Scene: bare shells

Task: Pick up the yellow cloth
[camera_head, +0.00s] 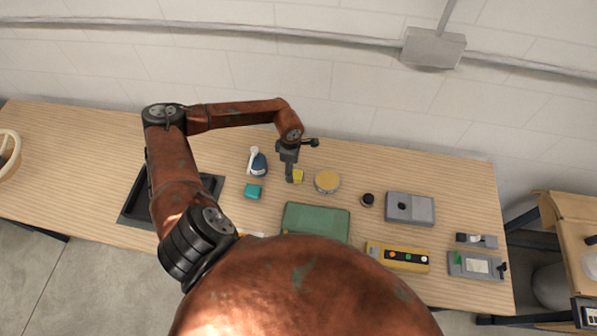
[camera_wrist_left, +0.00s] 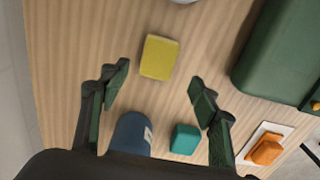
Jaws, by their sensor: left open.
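The yellow cloth (camera_head: 298,176) is a small folded block lying on the wooden table, partly hidden by my left gripper in the head view. In the left wrist view the yellow cloth (camera_wrist_left: 159,57) lies flat, beyond and between the fingertips. My left gripper (camera_head: 290,177) points down just beside the cloth. In the left wrist view its two fingers are spread with nothing between them (camera_wrist_left: 159,82). I cannot tell the exact height above the table. My right gripper is not in view.
A blue bottle (camera_head: 258,164) and teal block (camera_head: 253,191) are left of the cloth. A round yellow-topped tin (camera_head: 327,181) is close on its right. A green case (camera_head: 316,221) lies in front. A black tray (camera_head: 134,209) sits further left. The wall is behind.

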